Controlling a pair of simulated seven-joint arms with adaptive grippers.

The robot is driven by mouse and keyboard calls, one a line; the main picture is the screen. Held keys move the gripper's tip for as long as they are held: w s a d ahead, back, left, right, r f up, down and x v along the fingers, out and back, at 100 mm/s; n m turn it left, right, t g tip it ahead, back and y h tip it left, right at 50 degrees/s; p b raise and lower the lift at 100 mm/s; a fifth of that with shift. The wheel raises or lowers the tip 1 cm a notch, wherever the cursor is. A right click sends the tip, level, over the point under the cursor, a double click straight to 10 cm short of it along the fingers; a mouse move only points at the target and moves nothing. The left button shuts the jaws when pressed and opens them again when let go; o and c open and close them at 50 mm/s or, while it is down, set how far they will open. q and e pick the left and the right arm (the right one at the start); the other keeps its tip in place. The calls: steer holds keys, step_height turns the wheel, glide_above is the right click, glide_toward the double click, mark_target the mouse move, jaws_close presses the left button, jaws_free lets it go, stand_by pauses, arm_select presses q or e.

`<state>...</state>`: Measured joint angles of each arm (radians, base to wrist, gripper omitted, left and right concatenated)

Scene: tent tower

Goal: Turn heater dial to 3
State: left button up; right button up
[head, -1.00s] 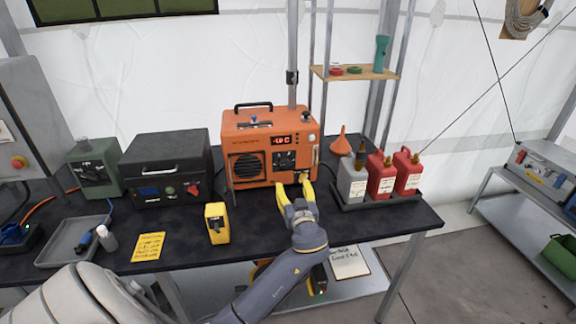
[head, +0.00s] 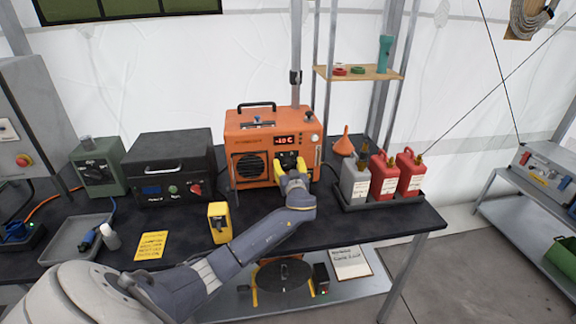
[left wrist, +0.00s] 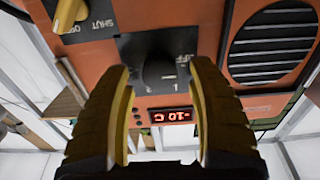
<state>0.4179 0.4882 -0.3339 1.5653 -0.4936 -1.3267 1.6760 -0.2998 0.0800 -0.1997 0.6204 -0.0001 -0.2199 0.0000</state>
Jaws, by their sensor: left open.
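The heater (head: 256,142) is an orange box on the dark table, with a red display (head: 285,140) showing about -10 C. Its black dial (left wrist: 160,72) sits on a dark panel in the left wrist view, with white marks around it; its setting is not clear. My left gripper (head: 291,163) is open in front of this panel, yellow fingertips toward the heater. In the left wrist view the fingers (left wrist: 161,75) are on either side of the dial, with a visible gap to it; contact cannot be told. My right gripper is not in view.
A yellow knob (left wrist: 70,14) with a SHUT/OFF label is beside the dial panel. A yellow device (head: 218,223) stands on the table in front of the heater. A tray with fuel cans (head: 384,177) is to the right, and a black case (head: 170,168) to the left.

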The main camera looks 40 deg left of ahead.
arm_select(q)
steer(key=shift+w+a, duration=0.1)
steer(key=shift+a, duration=0.05)
jaws_close()
stand_by(0.5)
